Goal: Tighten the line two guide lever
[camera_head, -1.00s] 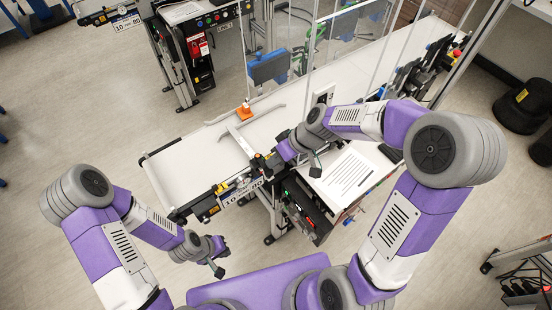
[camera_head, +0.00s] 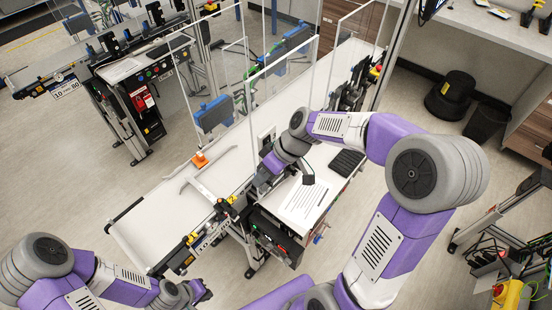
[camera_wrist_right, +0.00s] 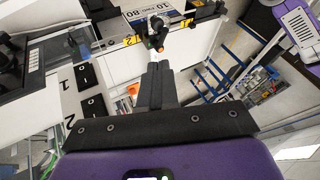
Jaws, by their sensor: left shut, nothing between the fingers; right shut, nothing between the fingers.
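The line two guide lever (camera_wrist_right: 157,32), a small dark lever with an orange tip, stands at the belt edge beside a yellow label marked 2 (camera_wrist_right: 131,41) in the right wrist view. My right gripper (camera_wrist_right: 156,68) is shut and empty, its fingertips just short of the lever; I cannot tell whether they touch. In the head view my right gripper (camera_head: 258,190) is over the front edge of the conveyor, and the lever is too small there to make out surely. My left gripper (camera_head: 201,292) is shut and empty, low at the bottom, away from the conveyor.
Clear upright panels (camera_head: 285,90) stand behind. A control stand with a printed sheet (camera_head: 303,200) is right of my right gripper. Floor at left is open.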

